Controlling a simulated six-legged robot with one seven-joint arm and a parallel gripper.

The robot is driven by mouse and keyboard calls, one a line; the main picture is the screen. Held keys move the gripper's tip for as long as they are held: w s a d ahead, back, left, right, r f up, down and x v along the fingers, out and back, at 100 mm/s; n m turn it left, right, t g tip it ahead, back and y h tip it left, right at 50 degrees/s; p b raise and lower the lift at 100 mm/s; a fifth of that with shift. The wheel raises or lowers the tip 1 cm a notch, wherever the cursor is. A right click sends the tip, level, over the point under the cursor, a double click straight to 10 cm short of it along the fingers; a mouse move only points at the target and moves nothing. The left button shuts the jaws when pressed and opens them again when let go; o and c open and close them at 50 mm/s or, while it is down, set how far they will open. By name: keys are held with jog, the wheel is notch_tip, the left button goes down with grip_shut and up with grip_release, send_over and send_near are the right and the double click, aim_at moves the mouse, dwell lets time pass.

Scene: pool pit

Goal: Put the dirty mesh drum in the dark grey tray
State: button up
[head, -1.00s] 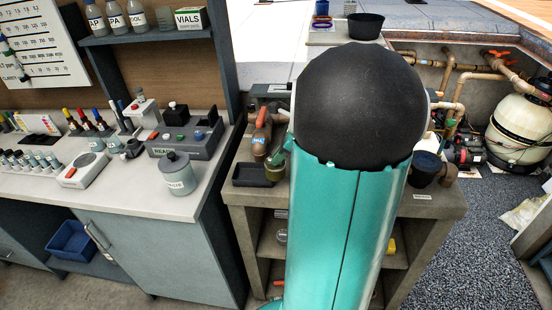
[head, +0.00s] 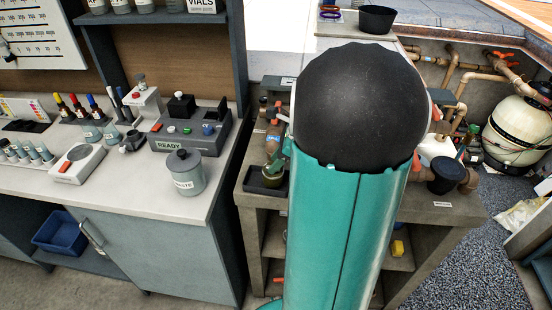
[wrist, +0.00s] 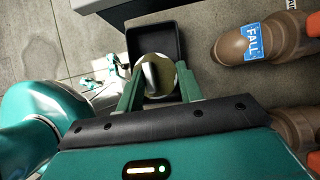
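In the wrist view, my gripper (wrist: 160,75) has its two green fingers on either side of the mesh drum (wrist: 153,84), a round tan piece with a pale opening. The fingers appear closed on its sides. The dark grey tray (wrist: 153,32) lies right behind and below the drum, its far part empty. In the head view, the tray (head: 252,186) sits at the left end of the stone bench, and my gripper (head: 272,162) is over it, partly hidden by my arm. Whether the drum touches the tray floor cannot be told.
A brown pipe fitting labelled FALL (wrist: 262,42) lies close to the right of the tray. A dark round cup (head: 446,172) stands at the bench's right. The lab counter (head: 130,195) with a grey WASTE pot (head: 187,173) is to the left, across a gap.

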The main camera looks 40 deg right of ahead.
jog(key=shift+w+d+f, duration=0.2)
jog(key=shift+w+d, duration=0.05)
jog(key=shift+w, duration=0.2)
jog(key=shift+w+d+f, duration=0.2)
jog(key=shift+w+d, duration=0.05)
jog(key=shift+w, duration=0.2)
jog(key=shift+s+a+r, duration=0.25)
jog(key=shift+s+r, duration=0.1)
jog(key=shift+r, duration=0.3)
jog(key=shift+s+a+r, duration=0.25)
jog(key=shift+s+r, duration=0.1)
jog(key=shift+r, duration=0.25)
jog(key=d+v, duration=0.1)
jog(key=v, duration=0.9)
jog(key=w+a+r+n+g+h, duration=0.1)
jog(key=w+a+r+n+h, duration=0.1)
jog(key=a+n, duration=1.25)
jog(key=s+a+n+t, duration=0.1)
jog(key=s+a+n, duration=0.2)
jog(key=a+n, duration=0.4)
jog(key=s+a+n+h, duration=0.1)
jog(key=s+a+n, duration=0.2)
jog(key=a+n, duration=0.4)
jog(key=a+f, duration=0.1)
jog(key=a, duration=0.2)
jog(key=shift+s+t+h, duration=0.25)
jog(key=shift+t+h, duration=0.05)
jog(key=shift+t, duration=0.1)
